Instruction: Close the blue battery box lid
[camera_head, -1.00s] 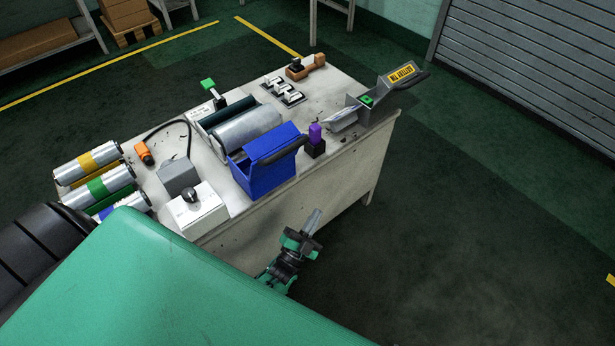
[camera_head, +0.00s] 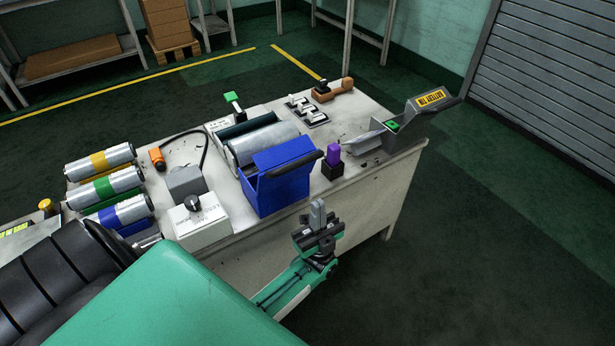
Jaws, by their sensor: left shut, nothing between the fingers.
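The blue battery box (camera_head: 283,195) stands at the front edge of the table, with a black handle (camera_head: 297,164) on its raised blue lid (camera_head: 283,151). The lid appears tilted up rather than flat; its exact angle is hard to tell. My left gripper (camera_head: 317,212) is in front of the table edge, to the lower right of the box. It is apart from the box, shut and empty, with its fingers pointing up. My right gripper is not in view.
A purple-topped block (camera_head: 332,158) stands just right of the box. A white knob box (camera_head: 200,222) and film rolls (camera_head: 118,180) are to its left. A roller unit (camera_head: 262,140) is behind. A grey battery tin (camera_head: 414,115) stands at the right end. Floor right of the table is clear.

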